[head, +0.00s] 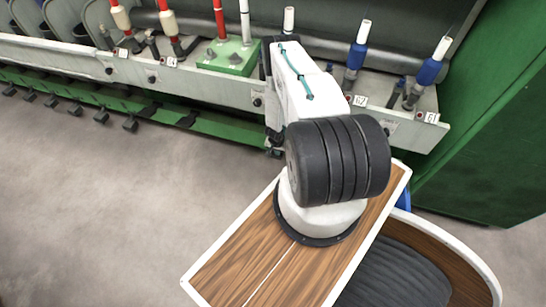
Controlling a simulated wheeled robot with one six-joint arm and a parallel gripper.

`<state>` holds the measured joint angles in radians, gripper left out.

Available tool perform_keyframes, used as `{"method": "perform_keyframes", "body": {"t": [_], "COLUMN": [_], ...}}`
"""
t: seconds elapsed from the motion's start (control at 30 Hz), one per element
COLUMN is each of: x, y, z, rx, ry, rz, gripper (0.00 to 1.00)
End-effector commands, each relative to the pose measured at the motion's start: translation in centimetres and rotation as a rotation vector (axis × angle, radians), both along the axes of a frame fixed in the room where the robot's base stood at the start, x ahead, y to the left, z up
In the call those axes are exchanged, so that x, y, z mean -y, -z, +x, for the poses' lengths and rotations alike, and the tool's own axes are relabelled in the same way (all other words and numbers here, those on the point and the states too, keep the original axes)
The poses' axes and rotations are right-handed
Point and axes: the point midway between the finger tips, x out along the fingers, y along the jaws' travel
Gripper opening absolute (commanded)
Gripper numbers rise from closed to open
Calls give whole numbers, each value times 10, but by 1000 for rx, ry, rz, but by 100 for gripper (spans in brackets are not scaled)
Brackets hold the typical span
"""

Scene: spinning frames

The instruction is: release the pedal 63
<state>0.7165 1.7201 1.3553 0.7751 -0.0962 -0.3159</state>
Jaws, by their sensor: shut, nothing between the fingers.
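My white arm (301,82) reaches over the machine's front and covers the position between the labels 62 and 64. The label 63 is hidden behind it. My gripper (274,142) shows only as a small dark end beside the arm's lower left, low by the green foot rail. It is shut and holds nothing. Pedal 63 is mostly or wholly hidden there; I cannot tell whether the gripper touches it or whether it is pressed.
Other black pedals (130,125) line the green rail (60,92) to the left. Blue-and-white bobbins (430,70) stand at right, red ones (170,25) at left. A green cabinet (490,130) closes the right side. The grey floor at left is clear.

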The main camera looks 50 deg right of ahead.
Motion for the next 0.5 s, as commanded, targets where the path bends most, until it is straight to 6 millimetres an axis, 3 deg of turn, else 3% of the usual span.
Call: {"method": "perform_keyframes", "body": {"t": [0.5], "x": [-51], "y": [-26], "z": [-21], "rx": [-1], "ry": [-2], "rz": [2], "gripper": [0]}}
